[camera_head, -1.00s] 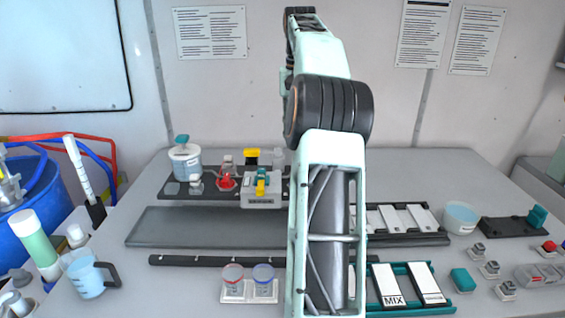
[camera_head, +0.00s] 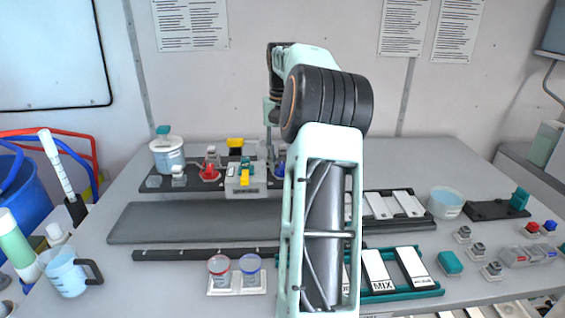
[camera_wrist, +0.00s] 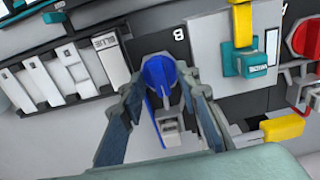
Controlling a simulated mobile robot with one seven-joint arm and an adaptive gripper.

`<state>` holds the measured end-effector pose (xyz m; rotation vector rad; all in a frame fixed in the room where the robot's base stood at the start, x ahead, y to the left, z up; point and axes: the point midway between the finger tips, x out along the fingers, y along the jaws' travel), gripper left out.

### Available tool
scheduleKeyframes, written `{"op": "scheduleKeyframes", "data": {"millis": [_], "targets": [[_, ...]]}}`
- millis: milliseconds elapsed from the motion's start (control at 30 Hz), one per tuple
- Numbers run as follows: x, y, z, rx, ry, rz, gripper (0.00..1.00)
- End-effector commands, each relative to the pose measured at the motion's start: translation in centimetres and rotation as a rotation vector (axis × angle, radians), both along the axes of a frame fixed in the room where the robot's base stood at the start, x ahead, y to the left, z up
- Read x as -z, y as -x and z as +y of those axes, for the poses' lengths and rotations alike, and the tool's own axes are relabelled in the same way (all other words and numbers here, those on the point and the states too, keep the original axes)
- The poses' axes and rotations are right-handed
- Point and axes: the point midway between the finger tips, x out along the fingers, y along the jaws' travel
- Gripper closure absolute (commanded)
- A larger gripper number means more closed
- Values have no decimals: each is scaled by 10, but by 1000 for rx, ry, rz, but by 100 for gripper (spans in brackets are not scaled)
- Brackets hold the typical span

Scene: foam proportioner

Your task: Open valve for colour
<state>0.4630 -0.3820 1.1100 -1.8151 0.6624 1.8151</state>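The blue valve knob (camera_wrist: 160,72) is in the middle of the wrist view, beside a dark panel marked B, with a grey fitting (camera_wrist: 170,122) below it. My gripper (camera_wrist: 163,88) is open, with one finger on each side of the blue knob. I cannot tell whether the fingers touch it. The red valve knob (camera_wrist: 305,38) is at the right edge, apart from the gripper. In the head view the red valve (camera_head: 210,172) is on the rear dark board, and the blue valve (camera_head: 281,162) shows only partly beside my arm.
A grey box (camera_head: 245,180) with yellow and teal parts stands between the two valves; its teal part (camera_wrist: 247,58) is near my fingers. White labelled blocks (camera_wrist: 68,72) stand left in the wrist view. Red and blue lidded cups (camera_head: 237,280) are at the front of the table.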

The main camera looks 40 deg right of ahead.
Motion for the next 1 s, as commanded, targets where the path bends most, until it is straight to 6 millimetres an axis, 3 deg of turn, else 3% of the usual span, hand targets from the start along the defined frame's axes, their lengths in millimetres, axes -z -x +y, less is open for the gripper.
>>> {"op": "scheduleKeyframes", "data": {"millis": [167, 433, 767, 1000], "targets": [[0, 0, 0, 0, 0, 0, 70], [0, 0, 0, 0, 0, 0, 100], [-1, 0, 0, 17, 1, 1, 100], [-3, 0, 0, 118, 1, 2, 100]]}}
